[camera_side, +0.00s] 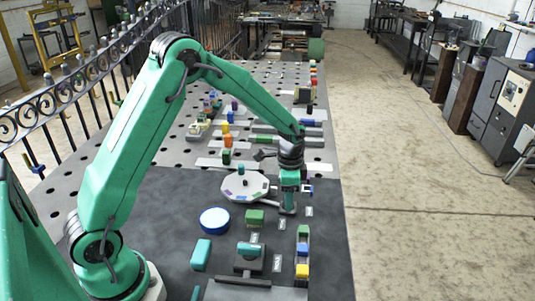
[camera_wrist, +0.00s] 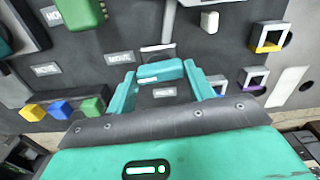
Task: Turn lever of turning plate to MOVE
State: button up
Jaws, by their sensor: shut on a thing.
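In the wrist view my gripper (camera_wrist: 160,80) is shut on a teal bar-shaped lever handle (camera_wrist: 160,70), which lies across between its two teal fingers. In the side view my gripper (camera_side: 288,207) points down at the same spot, and its fingers mostly hide the lever. The turning plate under the lever shows only as a dark surface. White labels lie around it: one at its upper left (camera_wrist: 120,57) and one between the fingers (camera_wrist: 163,93). Their lettering is too small to read surely. A short white line (camera_wrist: 157,48) lies just beyond the handle.
A second teal lever on a black block (camera_side: 248,250) and a green block (camera_side: 255,217) stand nearby. Green, blue and yellow blocks (camera_side: 302,270) line a rail. White square frames (camera_wrist: 270,37) stand on the other side. An octagonal plate (camera_side: 235,195) and a blue disc (camera_side: 215,220) lie left.

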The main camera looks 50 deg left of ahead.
jog(key=shift+r+m, duration=0.1)
jog(key=shift+m, duration=0.4)
jog(key=o, duration=1)
jog(key=shift+r, duration=3.85)
